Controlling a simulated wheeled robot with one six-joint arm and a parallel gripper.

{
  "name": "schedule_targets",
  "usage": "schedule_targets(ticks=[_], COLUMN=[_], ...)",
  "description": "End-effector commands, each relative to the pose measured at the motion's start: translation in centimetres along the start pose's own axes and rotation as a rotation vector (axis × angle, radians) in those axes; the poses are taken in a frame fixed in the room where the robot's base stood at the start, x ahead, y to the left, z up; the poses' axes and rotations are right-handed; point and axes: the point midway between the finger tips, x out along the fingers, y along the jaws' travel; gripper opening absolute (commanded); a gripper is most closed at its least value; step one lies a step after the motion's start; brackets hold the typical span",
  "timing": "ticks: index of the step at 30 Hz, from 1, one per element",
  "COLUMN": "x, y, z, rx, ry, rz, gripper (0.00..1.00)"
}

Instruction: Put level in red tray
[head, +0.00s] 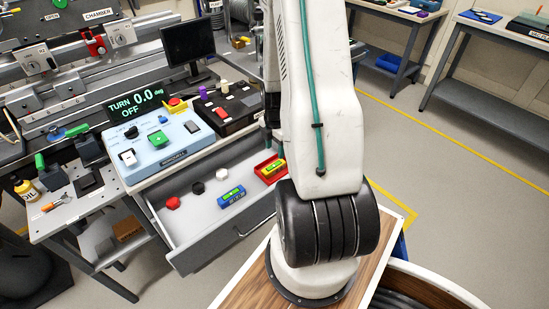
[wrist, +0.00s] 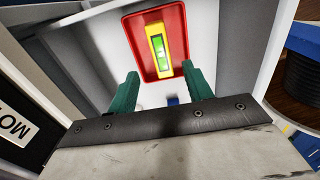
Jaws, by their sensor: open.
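A red tray (head: 262,177) sits in the open drawer at its right end, partly behind my arm. A yellow level (head: 273,167) with a green vial lies inside it. In the wrist view the level (wrist: 159,52) lies lengthwise in the red tray (wrist: 129,30), within its rim. A blue level (head: 231,197) with a green vial lies in the drawer just left of the tray. My gripper (wrist: 160,70) is open and empty, its teal fingers apart near the tray's lower edge in the wrist view. Arm links mostly hide it in the head view.
The drawer (head: 190,235) also holds a red (head: 173,203), a black (head: 198,188) and a white piece (head: 222,174). A light-blue control box (head: 158,145) and a black box (head: 228,110) stand above it. The drawer's front left is bare.

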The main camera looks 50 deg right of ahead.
Motion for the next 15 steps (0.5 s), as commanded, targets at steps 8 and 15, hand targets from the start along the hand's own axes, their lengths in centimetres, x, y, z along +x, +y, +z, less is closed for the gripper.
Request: schedule_targets(ticks=[8,15], x=[-3.4,-9.7], y=[0.0,1.2], z=[-0.1,-4.1], rx=[0.001,0.145], ry=[-0.001,-0.009], rz=[0.001,0.023], gripper=[0.5,0.5])
